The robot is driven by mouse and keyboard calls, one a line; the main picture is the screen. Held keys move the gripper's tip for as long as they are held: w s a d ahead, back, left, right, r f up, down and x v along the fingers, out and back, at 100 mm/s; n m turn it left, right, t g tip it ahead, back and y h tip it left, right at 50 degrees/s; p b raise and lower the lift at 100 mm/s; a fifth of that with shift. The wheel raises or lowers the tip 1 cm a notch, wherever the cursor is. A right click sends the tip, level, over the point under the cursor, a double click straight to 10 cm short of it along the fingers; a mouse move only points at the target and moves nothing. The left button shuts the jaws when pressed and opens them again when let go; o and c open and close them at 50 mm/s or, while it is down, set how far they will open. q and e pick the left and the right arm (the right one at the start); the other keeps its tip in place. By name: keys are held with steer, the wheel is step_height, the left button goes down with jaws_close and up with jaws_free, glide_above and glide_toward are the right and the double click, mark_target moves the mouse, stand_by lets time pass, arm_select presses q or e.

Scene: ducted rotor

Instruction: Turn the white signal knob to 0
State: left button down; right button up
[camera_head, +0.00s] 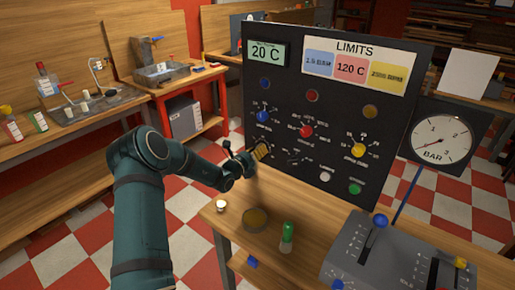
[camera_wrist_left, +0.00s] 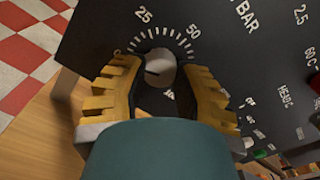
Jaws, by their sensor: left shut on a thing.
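The white signal knob (camera_wrist_left: 161,68) is a round, pale knob on the black panel, with a dark pointer line toward the left of the left wrist view. A tick scale with 25 and 50 arcs above it; another number below is partly covered. My left gripper (camera_wrist_left: 160,75) has its yellow ribbed fingers on both sides of the knob, shut on it. In the head view my left gripper (camera_head: 258,152) is at the lower left of the panel and hides the knob. My right gripper is not in view.
The black panel (camera_head: 335,130) carries blue (camera_head: 262,116), red (camera_head: 306,131) and yellow (camera_head: 358,150) knobs. A wooden bench (camera_head: 310,215) below holds a green-capped cylinder (camera_head: 287,235), a round dish (camera_head: 255,219) and a grey lever box (camera_head: 390,265). A pressure gauge (camera_head: 441,139) stands at right.

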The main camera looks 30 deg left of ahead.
arm_select(q)
steer(key=shift+n+p, duration=0.3)
steer(key=shift+n, duration=0.3)
steer(key=c, duration=0.6)
jaws_free()
steer(key=shift+w, duration=0.1)
steer(key=s, duration=1.2)
steer(key=shift+a, duration=0.45)
